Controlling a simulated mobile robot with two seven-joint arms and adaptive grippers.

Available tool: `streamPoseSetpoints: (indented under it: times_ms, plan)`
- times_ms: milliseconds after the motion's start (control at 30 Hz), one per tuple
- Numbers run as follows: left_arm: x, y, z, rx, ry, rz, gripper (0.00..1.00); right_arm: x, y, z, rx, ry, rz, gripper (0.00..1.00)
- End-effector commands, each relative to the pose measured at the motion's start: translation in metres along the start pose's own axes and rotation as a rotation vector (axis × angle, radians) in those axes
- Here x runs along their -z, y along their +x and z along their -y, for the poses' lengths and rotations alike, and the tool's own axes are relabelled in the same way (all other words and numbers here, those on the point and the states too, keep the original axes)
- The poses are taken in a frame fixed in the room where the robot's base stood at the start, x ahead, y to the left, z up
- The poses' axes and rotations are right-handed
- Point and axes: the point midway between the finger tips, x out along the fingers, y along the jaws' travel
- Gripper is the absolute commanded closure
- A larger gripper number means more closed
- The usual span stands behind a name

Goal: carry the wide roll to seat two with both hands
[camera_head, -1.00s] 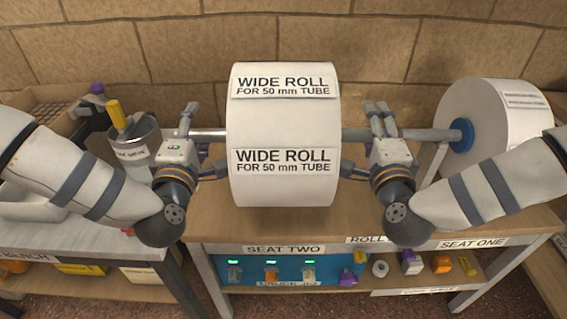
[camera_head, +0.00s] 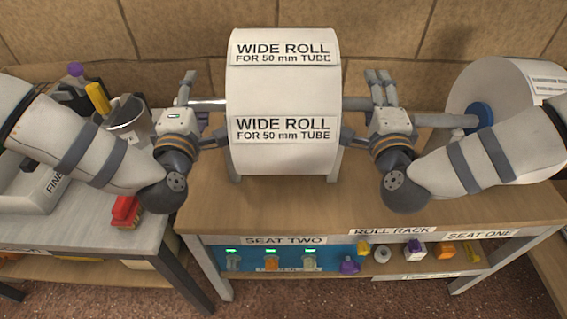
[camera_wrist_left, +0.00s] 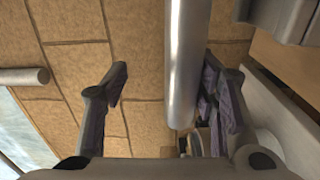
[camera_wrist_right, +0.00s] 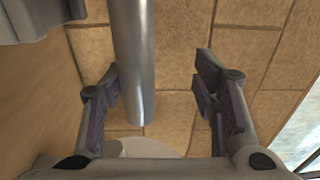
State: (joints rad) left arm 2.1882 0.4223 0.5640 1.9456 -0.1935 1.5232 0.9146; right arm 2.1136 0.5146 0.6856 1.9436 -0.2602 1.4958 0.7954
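The wide roll (camera_head: 284,95) is a big white cylinder with two printed labels, above the rack top behind the "SEAT TWO" label (camera_head: 285,240). A metal tube (camera_head: 208,104) runs through it and sticks out on both sides. My left gripper (camera_head: 186,88) is at the tube's left end, my right gripper (camera_head: 380,88) at its right end. In the left wrist view (camera_wrist_left: 188,60) the tube passes between spread fingers, close to the right one. In the right wrist view (camera_wrist_right: 135,60) it lies between spread fingers, nearer the left one. Whether the tube rests in its supports is hidden.
Another white roll (camera_head: 492,92) with a blue hub stands at the right, above the "SEAT ONE" label (camera_head: 481,235). The bench at the left holds a metal pot (camera_head: 130,120) and a red object (camera_head: 126,211). The rack top (camera_head: 290,205) is bare in front.

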Motion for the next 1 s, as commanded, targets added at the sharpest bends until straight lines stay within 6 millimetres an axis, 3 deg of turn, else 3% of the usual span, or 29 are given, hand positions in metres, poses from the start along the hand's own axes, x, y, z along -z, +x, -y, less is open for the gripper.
streamPoseSetpoints:
  times_ms: [33, 867, 1000]
  plan:
    - [-0.018, -0.002, -0.003, -0.006, -0.011, 0.041, 0.50, -0.018, -0.003, 0.003, 0.006, 0.010, 0.043, 0.50]
    - [-0.018, -0.003, 0.037, 0.000, -0.011, 0.041, 0.50, -0.018, -0.004, -0.037, 0.000, 0.010, 0.042, 0.50]
    - [-0.012, -0.003, 0.036, -0.001, -0.010, 0.039, 0.50, -0.012, -0.003, -0.037, 0.001, 0.010, 0.040, 0.50]
